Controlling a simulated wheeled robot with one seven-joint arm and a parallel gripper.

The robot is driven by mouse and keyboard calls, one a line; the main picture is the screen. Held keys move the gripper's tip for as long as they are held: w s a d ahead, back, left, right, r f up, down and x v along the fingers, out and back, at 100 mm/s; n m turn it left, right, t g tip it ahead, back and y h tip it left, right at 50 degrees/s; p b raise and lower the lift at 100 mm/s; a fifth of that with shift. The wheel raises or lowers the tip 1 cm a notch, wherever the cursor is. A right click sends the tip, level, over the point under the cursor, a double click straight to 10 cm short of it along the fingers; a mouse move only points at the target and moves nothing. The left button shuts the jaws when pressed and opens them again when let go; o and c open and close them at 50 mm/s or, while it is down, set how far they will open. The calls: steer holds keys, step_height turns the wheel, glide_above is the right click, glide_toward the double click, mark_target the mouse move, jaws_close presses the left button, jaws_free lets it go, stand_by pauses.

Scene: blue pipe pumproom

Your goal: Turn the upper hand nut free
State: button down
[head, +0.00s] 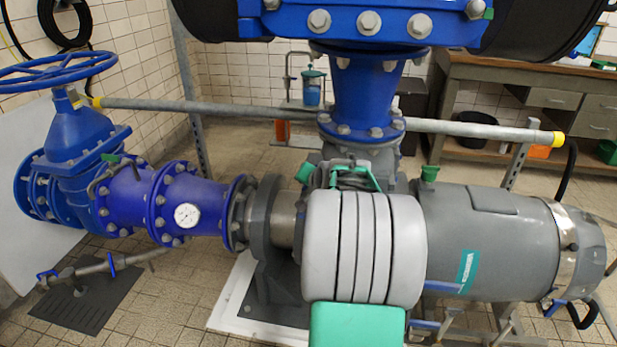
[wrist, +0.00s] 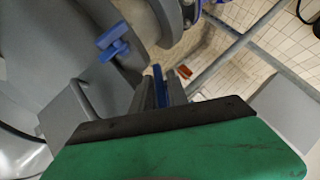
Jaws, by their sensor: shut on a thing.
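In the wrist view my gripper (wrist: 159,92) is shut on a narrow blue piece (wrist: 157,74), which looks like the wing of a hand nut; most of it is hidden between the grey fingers. A second blue hand nut (wrist: 113,42), with a winged head, sits apart to the left against grey pump metal. The frames do not show clearly which nut is the upper one. In the head view my grey and green arm covers the middle of the pump, and neither the fingertips nor the held nut can be made out.
A blue flanged pipe (head: 365,90) rises above the pump. A grey motor (head: 490,240) lies to the right. A blue valve handwheel (head: 55,70) and pressure gauge (head: 187,215) are on the left. A grey rail (head: 230,108) runs behind. Tiled floor is open behind, before the bench (head: 540,85).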

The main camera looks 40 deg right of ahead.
steer(key=n+g+h+p, duration=0.1)
steer(key=g, duration=0.1)
steer(key=shift+a+n+g+h, duration=0.1)
steer(key=shift+n+g+h, duration=0.3)
steer(key=shift+f+n+g+h+p, duration=0.1)
steer(key=shift+n+g+h+p, duration=0.3)
steer(key=shift+n+g+p, duration=0.15)
steer(key=shift+s+g, duration=0.1)
steer(key=shift+g, duration=0.15)
steer(key=c, duration=1.5)
jaws_free()
